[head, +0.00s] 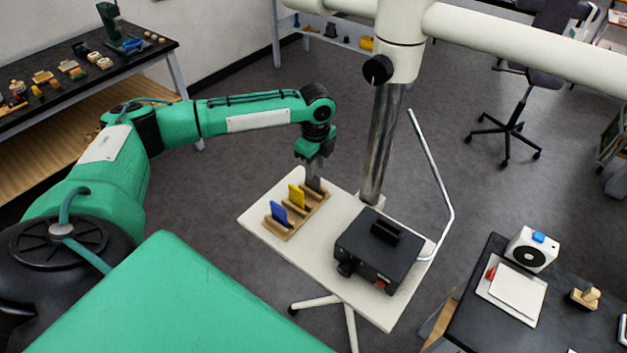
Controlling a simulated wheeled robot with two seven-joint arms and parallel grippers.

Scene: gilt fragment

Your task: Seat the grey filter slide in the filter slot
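A wooden rack (283,232) on the white stand top holds a blue slide (279,212) and a yellow slide (297,195), both upright. My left gripper (314,183) points down at the rack's far right end, just behind the yellow slide. Its fingers are small and grey here, and I cannot tell them from a grey filter slide, nor whether they are open or shut. A black box-shaped device (365,252) stands to the right on the same top. It has a raised dark block (385,231) on top; I cannot make out the filter slot. My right gripper is out of view.
The white top (262,213) has a thick upright metal post (383,140) behind it and a bent thin rod (436,165) at its right. Cream beams cross above. A black bench (490,315) with a white speaker-like box (532,249) stands at right.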

